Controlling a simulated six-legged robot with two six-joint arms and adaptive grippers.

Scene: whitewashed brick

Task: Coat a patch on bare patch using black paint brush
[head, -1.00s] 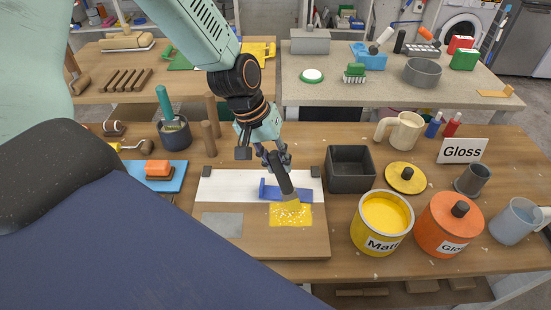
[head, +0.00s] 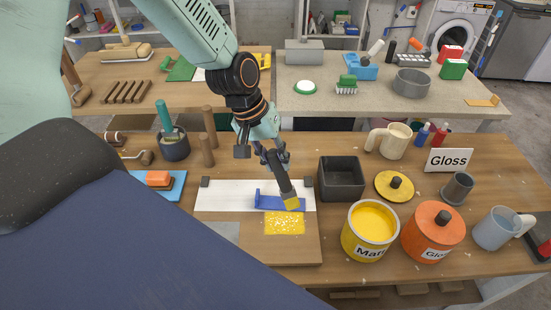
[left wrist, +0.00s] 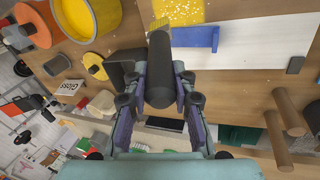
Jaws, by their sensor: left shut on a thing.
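My left gripper (head: 273,157) is shut on the black paint brush (head: 281,180), whose yellow-coated bristles point down toward the board (head: 262,250). In the left wrist view the brush's dark handle (left wrist: 160,75) sits between the fingers. A yellow speckled patch (head: 285,224) lies on the board. The bristle tip shows at the patch's far edge, by the right end of a blue piece (head: 268,201); I cannot tell whether it touches. The yellow paint pot (head: 352,238) labelled "Matt" stands open to the right. My right gripper is not in view.
An orange pot (head: 431,240), a yellow lid (head: 394,187), a dark square tray (head: 341,182), a "Gloss" sign (head: 449,160) and mugs crowd the right. A blue dark pot (head: 174,146) and wooden pegs stand at the left. A grey patch (head: 224,230) is partly hidden by my body.

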